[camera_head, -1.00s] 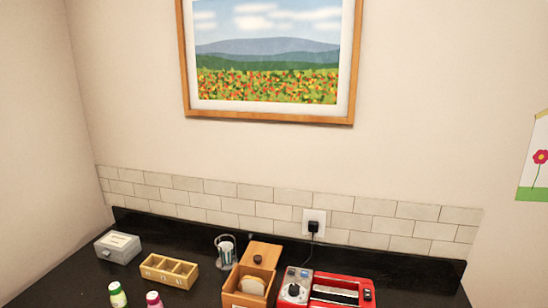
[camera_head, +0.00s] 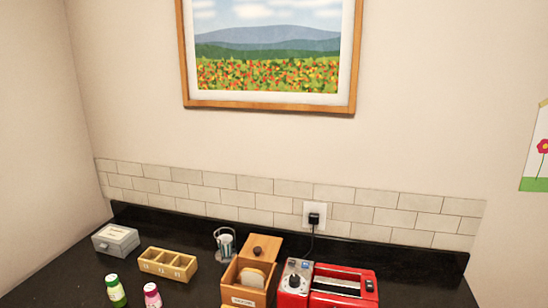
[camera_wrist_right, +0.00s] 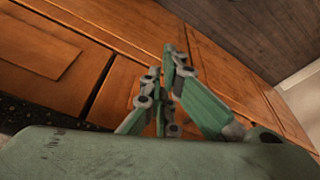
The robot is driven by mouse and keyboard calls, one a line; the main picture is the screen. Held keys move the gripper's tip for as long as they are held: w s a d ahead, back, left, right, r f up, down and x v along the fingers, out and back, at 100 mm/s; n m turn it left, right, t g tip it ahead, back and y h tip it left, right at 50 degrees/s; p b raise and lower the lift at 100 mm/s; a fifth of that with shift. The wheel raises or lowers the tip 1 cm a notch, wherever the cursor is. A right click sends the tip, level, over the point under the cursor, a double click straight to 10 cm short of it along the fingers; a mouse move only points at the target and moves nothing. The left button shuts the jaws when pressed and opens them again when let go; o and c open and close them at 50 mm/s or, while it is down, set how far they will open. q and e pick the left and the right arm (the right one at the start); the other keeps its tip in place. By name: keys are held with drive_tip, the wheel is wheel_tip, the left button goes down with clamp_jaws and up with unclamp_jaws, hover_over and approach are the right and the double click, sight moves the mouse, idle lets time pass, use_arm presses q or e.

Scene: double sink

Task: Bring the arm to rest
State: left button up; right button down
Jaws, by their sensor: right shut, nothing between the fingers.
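My right gripper (camera_wrist_right: 165,82) shows in the right wrist view with its green and grey fingers brought together. Nothing is between the fingertips. Wooden cabinet fronts (camera_wrist_right: 150,30) fill the view behind it. No arm and no gripper of mine shows in the head view. My left gripper is in neither view.
A black counter (camera_head: 70,285) carries a grey box (camera_head: 116,240), an empty-looking wooden divided tray (camera_head: 168,264), a wooden bread box (camera_head: 248,284) and a red toaster (camera_head: 340,288). Two bottles (camera_head: 115,291) stand at the front. A wall outlet (camera_head: 314,216) holds a plug.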

drive_tip(key=s+f+g+b, duration=0.1)
drive_tip(key=s+f+b, duration=0.25)
drive_tip(key=f, duration=0.95)
drive_tip(key=s+f+b, duration=0.2)
drive_tip(key=s+f, duration=0.2)
drive_tip(key=f, duration=0.9)
drive_tip(key=s+d+f+g+b, duration=0.1)
drive_tip(key=s+d+f+b, duration=0.2)
drive_tip(key=s+f, duration=0.9)
wheel_tip(320, 180, down, 2)
drive_tip(key=shift+s+d+f+b, duration=0.25)
drive_tip(key=shift+s+b, duration=0.15)
drive_tip(key=shift+b, duration=0.5)
